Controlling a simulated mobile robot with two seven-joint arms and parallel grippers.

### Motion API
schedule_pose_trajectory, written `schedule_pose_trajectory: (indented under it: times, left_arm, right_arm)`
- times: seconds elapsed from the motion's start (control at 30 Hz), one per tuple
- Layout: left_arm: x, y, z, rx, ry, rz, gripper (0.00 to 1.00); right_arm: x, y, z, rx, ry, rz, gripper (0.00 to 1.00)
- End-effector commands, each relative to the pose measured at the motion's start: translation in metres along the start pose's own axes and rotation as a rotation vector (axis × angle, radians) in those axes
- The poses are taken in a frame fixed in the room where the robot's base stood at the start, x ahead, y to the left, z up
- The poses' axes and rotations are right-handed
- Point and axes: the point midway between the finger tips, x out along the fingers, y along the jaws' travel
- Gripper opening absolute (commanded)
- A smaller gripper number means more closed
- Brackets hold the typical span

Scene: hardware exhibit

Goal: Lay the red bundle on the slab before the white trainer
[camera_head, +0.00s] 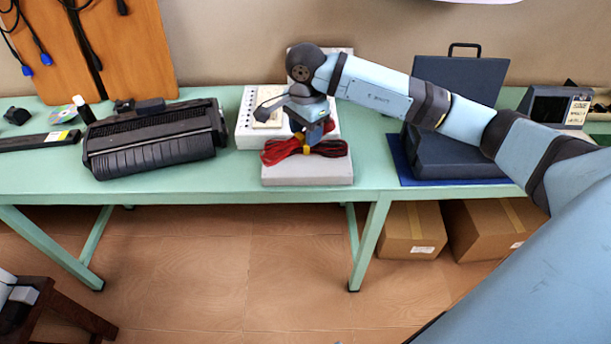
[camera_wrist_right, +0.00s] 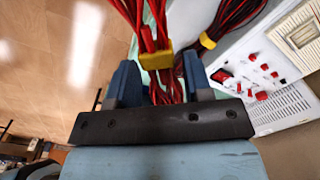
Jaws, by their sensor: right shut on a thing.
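The red bundle (camera_head: 282,150) is a looped bunch of red cable, at the grey slab (camera_head: 307,174) on the bench's front edge. My right gripper (camera_head: 313,133) reaches down from above and is shut on it. In the right wrist view, the red bundle (camera_wrist_right: 152,92) with its yellow tie (camera_wrist_right: 155,60) sits between the blue fingers (camera_wrist_right: 160,82). I cannot tell whether the bundle touches the slab. The white trainer (camera_head: 245,128) stands right behind the slab, partly hidden by my arm; its panel (camera_wrist_right: 270,75) also shows in the right wrist view. My left gripper is out of view.
A black-and-red cable bundle (camera_head: 332,148) lies beside the red one, close to my gripper. A black roller-like machine (camera_head: 155,140) stands to the left. A dark open case (camera_head: 455,155) stands to the right under my arm. Green bench surface (camera_head: 375,165) is clear between slab and case.

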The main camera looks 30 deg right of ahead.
Motion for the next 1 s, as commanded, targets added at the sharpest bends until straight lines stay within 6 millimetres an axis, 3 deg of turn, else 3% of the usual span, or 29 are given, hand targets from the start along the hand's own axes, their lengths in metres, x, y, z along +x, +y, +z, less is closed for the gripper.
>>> schedule_pose_trajectory:
  times: [0.03, 0.2, 0.33, 0.43, 0.57, 1.0]
  left_arm:
    - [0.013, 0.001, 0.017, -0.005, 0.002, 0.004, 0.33]
    - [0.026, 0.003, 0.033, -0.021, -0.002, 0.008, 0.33]
    - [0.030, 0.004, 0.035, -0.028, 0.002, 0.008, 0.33]
    - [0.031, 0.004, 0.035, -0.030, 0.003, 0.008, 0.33]
    - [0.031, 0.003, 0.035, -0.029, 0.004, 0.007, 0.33]
    - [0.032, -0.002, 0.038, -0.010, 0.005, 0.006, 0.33]
  right_arm:
    - [0.002, -0.007, -0.009, 0.125, -0.001, -0.007, 0.21]
    - [-0.028, -0.017, -0.032, 0.489, -0.001, -0.005, 0.21]
    - [-0.043, -0.019, -0.041, 0.640, 0.000, -0.002, 0.21]
    - [-0.043, -0.019, -0.043, 0.690, 0.001, 0.001, 0.21]
    - [-0.020, -0.018, -0.043, 0.701, 0.001, 0.006, 0.21]
    - [0.091, -0.018, -0.043, 0.699, 0.001, 0.004, 0.21]
